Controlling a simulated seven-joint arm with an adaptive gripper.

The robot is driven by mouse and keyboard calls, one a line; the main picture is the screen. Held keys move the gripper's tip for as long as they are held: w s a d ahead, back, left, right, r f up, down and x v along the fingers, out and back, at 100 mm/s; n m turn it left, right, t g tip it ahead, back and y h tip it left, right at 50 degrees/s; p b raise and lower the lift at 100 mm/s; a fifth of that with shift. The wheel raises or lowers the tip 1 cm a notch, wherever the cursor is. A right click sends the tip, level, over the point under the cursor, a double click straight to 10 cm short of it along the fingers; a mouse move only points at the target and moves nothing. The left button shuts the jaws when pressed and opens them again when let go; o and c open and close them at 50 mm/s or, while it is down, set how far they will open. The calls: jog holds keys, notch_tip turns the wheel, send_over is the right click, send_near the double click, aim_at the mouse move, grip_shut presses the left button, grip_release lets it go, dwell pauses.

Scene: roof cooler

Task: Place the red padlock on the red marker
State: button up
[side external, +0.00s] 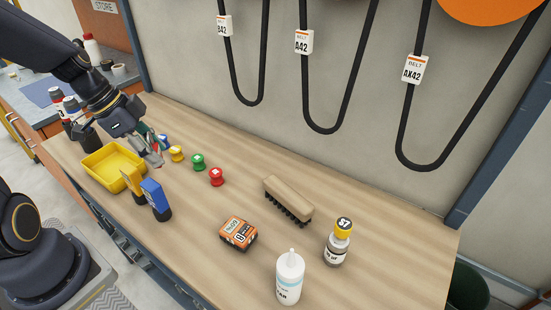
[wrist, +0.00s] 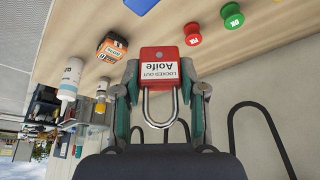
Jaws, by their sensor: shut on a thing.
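The red padlock (wrist: 160,62) has a white label reading "LOCKED OUT Aoife" and a silver shackle. My gripper (wrist: 161,92) is shut on it, one finger on each side, in the wrist view. In the side view my gripper (side external: 150,150) is above the left part of the bench, beside the yellow tray; the padlock is hard to make out there. The only red marker-like thing I see is a small red knob with a white label (side external: 216,176), standing on the bench right of my gripper. It also shows in the wrist view (wrist: 193,34), apart from the padlock.
Green (side external: 198,162), yellow (side external: 176,153) and blue knobs stand in a row left of the red knob. A yellow tray (side external: 103,180) and yellow and blue upright items (side external: 155,198) are near the front. A brush (side external: 288,197), orange box (side external: 238,233) and bottles stand right.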

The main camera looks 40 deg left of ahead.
jog(key=shift+s+d+r, duration=0.15)
jog(key=shift+s+d, duration=0.05)
jog(key=shift+d, duration=0.25)
jog(key=shift+s+d+r, duration=0.1)
jog(key=shift+s+d, duration=0.1)
jog(key=shift+d, duration=0.2)
send_over(215, 172)
jog(key=shift+m, duration=0.4)
jog(key=f, duration=0.8)
jog(key=shift+s+f, duration=0.3)
jog(key=shift+w+f, duration=0.25)
jog(key=shift+f, duration=0.05)
jog(key=shift+w+f, duration=0.1)
jog(key=shift+f, duration=1.5)
jog(key=shift+f, duration=0.1)
jog(key=o, duration=1.2)
